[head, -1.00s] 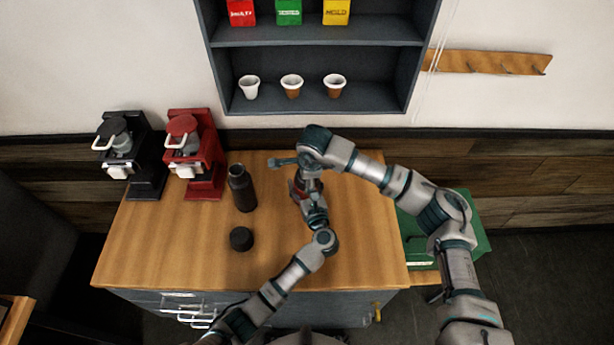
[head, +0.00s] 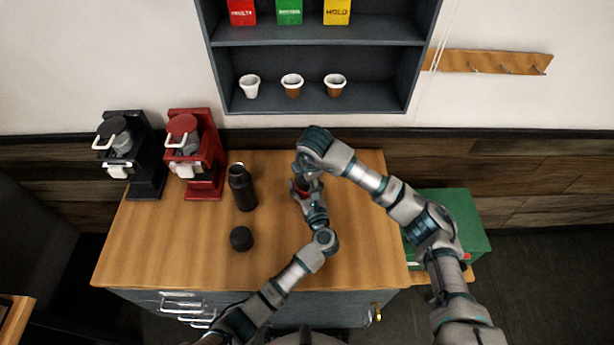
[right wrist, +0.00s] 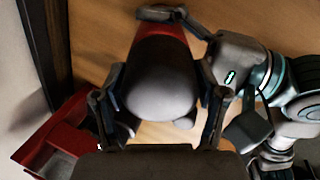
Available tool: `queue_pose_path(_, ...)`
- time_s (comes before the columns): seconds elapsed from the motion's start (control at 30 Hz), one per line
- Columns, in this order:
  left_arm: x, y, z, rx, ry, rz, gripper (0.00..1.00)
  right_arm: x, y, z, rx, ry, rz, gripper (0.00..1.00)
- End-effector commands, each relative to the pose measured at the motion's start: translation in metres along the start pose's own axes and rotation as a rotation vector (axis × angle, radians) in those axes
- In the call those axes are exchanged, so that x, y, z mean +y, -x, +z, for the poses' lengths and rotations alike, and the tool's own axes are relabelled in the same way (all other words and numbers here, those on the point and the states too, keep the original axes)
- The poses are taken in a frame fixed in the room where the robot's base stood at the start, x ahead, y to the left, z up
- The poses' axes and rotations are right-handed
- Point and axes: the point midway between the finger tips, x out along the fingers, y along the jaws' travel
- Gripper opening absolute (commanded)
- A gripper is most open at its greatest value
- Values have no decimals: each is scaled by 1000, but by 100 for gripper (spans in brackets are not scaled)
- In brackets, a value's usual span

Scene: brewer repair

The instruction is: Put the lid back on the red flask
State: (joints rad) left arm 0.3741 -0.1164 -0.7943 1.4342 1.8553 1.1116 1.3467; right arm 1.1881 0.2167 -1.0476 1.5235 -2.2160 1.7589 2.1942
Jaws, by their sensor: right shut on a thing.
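The red flask (head: 302,187) stands on the wooden counter, mostly hidden by my grippers; its red body also shows in the right wrist view (right wrist: 170,32). My right gripper (head: 308,168) is above the flask. In the right wrist view its fingers (right wrist: 162,100) are shut on the grey rounded lid (right wrist: 160,78). The lid lines up over the flask from that view; I cannot tell whether they touch. My left gripper (head: 302,192) is at the flask from the front, with dark finger parts beside the red body. Its grip is too hidden to judge.
A dark flask (head: 242,187) and a black round cap (head: 241,238) stand left of my grippers. Black (head: 145,155) and red (head: 196,155) brewers stand at the back left. A shelf (head: 320,38) with cups hangs behind. A green box (head: 462,215) is at the right.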

Motion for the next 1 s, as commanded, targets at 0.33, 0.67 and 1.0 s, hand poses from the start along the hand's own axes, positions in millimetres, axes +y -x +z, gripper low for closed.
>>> queue_pose_path(0.33, 0, 1, -5, 10, -2, -1, 0, 0, -3, -6, 6, -867, -8, 30)
queue_pose_path(0.67, 0, 0, -5, 10, -3, -2, 0, -1, -3, -3, -1, -977, -9, 30)
queue_pose_path(1.0, 0, 0, -5, 9, -2, -2, 0, 0, -2, -2, -2, -975, -6, 97)
